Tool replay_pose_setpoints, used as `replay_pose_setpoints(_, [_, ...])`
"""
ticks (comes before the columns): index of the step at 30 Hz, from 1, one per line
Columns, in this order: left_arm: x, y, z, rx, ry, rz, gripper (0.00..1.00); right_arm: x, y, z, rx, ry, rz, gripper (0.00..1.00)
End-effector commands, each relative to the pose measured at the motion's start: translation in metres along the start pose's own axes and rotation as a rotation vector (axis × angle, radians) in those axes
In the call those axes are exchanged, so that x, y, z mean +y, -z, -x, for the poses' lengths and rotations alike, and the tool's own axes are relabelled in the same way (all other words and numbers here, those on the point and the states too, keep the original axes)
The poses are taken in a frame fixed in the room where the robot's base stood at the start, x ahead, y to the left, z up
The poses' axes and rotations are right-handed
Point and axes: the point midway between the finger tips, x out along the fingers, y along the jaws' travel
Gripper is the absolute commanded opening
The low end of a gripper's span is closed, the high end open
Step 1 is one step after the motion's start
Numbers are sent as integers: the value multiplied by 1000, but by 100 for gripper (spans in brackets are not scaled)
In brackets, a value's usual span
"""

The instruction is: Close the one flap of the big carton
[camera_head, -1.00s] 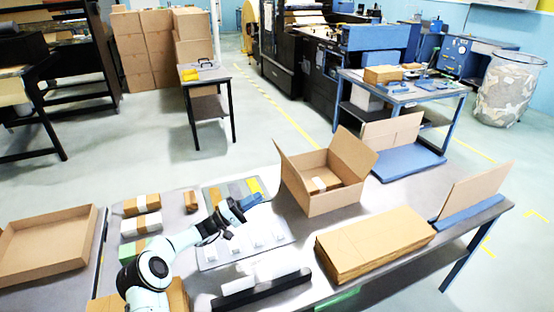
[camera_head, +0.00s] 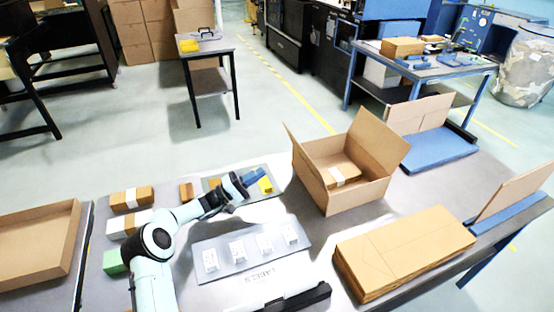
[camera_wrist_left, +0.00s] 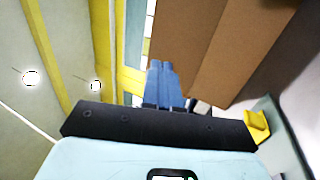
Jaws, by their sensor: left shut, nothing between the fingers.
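The big carton (camera_head: 362,192) stands open on the table. A raised flap (camera_head: 303,160) leans outward on its left side, and another raised panel (camera_head: 381,142) stands at its back right. A small brown box with a white label (camera_head: 338,172) lies inside. My left gripper (camera_head: 262,174) is shut and empty, just left of the left flap, apart from it in the head view. In the left wrist view its blue fingers (camera_wrist_left: 165,82) are together, with brown cardboard (camera_wrist_left: 225,45) close beyond and to the right. My right gripper is out of view.
A flat cardboard stack (camera_head: 400,250) lies right of the carton. A grey mat with white labels (camera_head: 225,262) lies in front of my left gripper. Small boxes (camera_head: 131,198) stand on the left, beside an open tray (camera_head: 40,240). A blue board (camera_head: 430,150) lies behind the carton.

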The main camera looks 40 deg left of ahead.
Motion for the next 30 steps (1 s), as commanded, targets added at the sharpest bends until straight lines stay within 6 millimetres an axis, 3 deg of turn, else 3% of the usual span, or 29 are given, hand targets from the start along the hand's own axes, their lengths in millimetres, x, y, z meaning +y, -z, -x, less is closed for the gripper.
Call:
replay_pose_setpoints(18, [2,-1,-117,-2,-3,0,0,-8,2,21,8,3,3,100])
replay_pose_setpoints(24, [1,0,-133,-1,-1,0,0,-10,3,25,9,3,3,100])
replay_pose_setpoints(30, [0,0,-135,1,0,1,0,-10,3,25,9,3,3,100])
